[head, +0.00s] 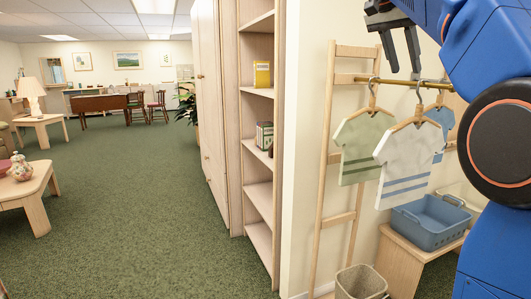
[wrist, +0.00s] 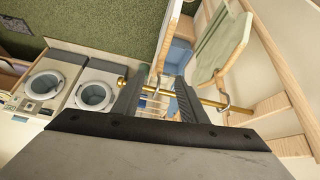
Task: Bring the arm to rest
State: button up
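My gripper (head: 403,64) is at the upper right of the head view, pointing down just above a brass rail (head: 401,81). Its two dark fingers are apart with nothing held between them. In the wrist view my gripper (wrist: 158,92) also shows open, with the rail (wrist: 214,103) crossing beyond the fingers. A hanger hook shows in the gap between them. A green-striped shirt (head: 364,148), a white shirt with blue stripes (head: 408,165) and a blue shirt (head: 441,118) hang from the rail on hangers.
A wooden ladder rack (head: 342,220) stands beside the rail. Below are a blue basket (head: 432,222) on a wooden bench (head: 398,262) and a woven bin (head: 360,283). A tall shelf (head: 258,195) stands left of the wall. Open green carpet (head: 135,190) lies further left.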

jog(key=s+a+f+n+y, duration=0.2)
jog(key=s+f, duration=0.8)
jog(key=f, duration=0.6)
jog(key=s+a+f+n+t+y, duration=0.1)
jog(key=s+a+f+n, duration=0.3)
jog(key=s+f, duration=0.6)
jog(key=s+a+f+n+t+y, duration=0.1)
jog(key=s+f+n, duration=0.5)
jog(key=f, duration=1.7)
jog(key=s+a+y, duration=0.1)
jog(key=s+a, duration=0.1)
jog(key=s, duration=0.3)
jog(key=shift+a+y, duration=0.3)
jog(key=shift+y, duration=0.1)
